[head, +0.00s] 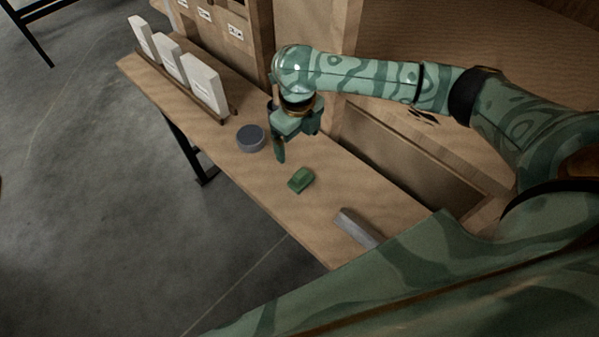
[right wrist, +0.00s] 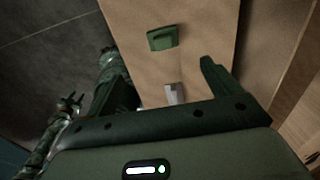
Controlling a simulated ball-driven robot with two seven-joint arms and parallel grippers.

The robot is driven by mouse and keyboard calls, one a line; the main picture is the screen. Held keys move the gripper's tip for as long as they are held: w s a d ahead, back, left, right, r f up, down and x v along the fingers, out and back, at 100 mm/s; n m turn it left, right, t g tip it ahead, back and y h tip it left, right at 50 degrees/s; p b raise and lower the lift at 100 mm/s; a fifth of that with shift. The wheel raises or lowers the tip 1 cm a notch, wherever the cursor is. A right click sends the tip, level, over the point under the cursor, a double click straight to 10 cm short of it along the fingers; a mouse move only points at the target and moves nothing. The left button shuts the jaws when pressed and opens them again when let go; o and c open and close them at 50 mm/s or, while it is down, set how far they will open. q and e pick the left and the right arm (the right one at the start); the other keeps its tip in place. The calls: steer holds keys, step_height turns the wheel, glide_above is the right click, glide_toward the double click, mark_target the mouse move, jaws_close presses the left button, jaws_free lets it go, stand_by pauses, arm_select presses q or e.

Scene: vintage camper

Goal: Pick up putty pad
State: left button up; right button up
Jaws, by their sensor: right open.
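A small green block (head: 301,180), which looks like the putty pad, lies flat on the narrow wooden table. My right gripper (head: 293,143) is open and empty, above the table and a little up and left of the pad in the head view. In the right wrist view, the pad (right wrist: 163,38) shows beyond the two spread fingers (right wrist: 160,70), apart from both. Part of what looks like my left arm and gripper (right wrist: 70,106) shows small and dark at the left of the wrist view; its jaw opening is unclear.
A round grey disc (head: 250,138) lies on the table up and left of the pad. A grey bar (head: 357,228) lies toward the lower right. White upright boxes (head: 203,84) stand in a wooden rack (head: 225,114) at the far end. A wooden cabinet (head: 390,152) borders the table's right side.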

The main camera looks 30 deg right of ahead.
mark_target(301, 173)
step_height(301, 173, down, 11)
steer(key=b, duration=0.4)
steer(key=f, duration=0.1)
steer(key=f+b, duration=0.1)
steer(key=f, duration=0.1)
steer(key=f+b, duration=0.1)
steer(key=f, duration=0.1)
steer(key=shift+s+d+f, duration=0.1)
steer(key=shift+d+f, duration=0.05)
steer(key=shift+d, duration=0.25)
steer(key=c, duration=1.1)
